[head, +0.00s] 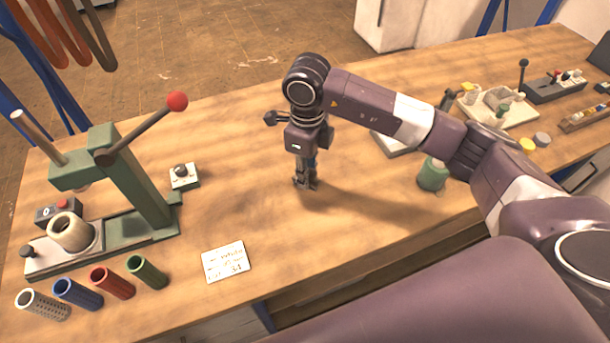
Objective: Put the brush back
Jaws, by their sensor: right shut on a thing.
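My right gripper (306,180) points down over the middle of the wooden bench, its fingertips close to the bench top. My left gripper is not in view.
A green lever press (128,180) with a red knob stands at the left. Several coloured tubes (112,283) and a written card (226,262) lie in front. A green jar (433,174) stands right of the gripper. The bench between press and gripper is mostly clear.

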